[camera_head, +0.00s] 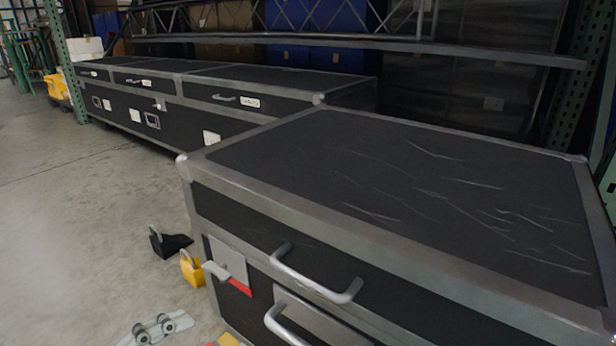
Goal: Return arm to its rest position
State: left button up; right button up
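Neither of my grippers shows in the head view, and I cannot make out either arm. A large black case (380,190) with grey metal edges fills the right and front of the view. Its flat top has pale scratches. Its front has two grey handles, an upper one (315,275) and a lower one (285,322) cut off by the bottom edge. A grey latch plate (228,260) with a red strip sits at its left front corner.
Similar black cases (215,95) stand in a row behind, below a metal rack (360,42). On the floor left of the near case are a black object (168,242), a yellow object (192,268) and a pale wheeled object (155,328). Open concrete floor (80,230) lies at left.

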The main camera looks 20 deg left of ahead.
pick_arm(q)
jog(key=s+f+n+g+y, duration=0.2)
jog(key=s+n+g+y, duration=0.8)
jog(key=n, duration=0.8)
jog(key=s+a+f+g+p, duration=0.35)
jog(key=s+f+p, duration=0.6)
jog(key=p, duration=0.65)
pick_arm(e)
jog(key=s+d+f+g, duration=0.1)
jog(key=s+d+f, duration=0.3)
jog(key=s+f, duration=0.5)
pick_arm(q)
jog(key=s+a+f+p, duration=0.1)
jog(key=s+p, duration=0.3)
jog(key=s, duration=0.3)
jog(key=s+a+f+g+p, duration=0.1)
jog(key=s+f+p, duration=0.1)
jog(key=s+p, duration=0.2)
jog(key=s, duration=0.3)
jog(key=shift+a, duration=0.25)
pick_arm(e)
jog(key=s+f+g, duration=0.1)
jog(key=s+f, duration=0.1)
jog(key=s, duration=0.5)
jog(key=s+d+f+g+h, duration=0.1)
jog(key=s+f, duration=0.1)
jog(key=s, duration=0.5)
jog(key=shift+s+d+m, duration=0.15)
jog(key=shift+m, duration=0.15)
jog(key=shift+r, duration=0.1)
